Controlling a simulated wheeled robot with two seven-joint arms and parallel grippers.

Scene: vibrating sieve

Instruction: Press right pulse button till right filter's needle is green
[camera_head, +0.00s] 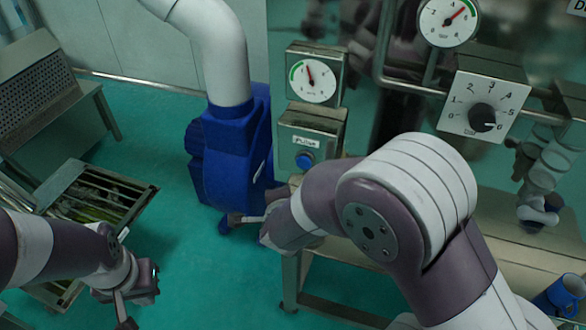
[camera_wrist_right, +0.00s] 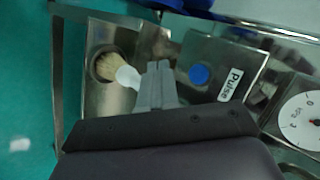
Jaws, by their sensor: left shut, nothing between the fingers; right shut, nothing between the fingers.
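My left gripper (camera_head: 125,310) is shut and empty at lower left.
A white dial box (camera_head: 463,108) and a second gauge (camera_head: 448,18) stand upper right among metal pipes. A blue unit with a white duct (camera_head: 220,60) is left of the button box. A brush (camera_wrist_right: 118,70) lies near my right fingers. A slatted metal tray (camera_head: 75,165) is at left.

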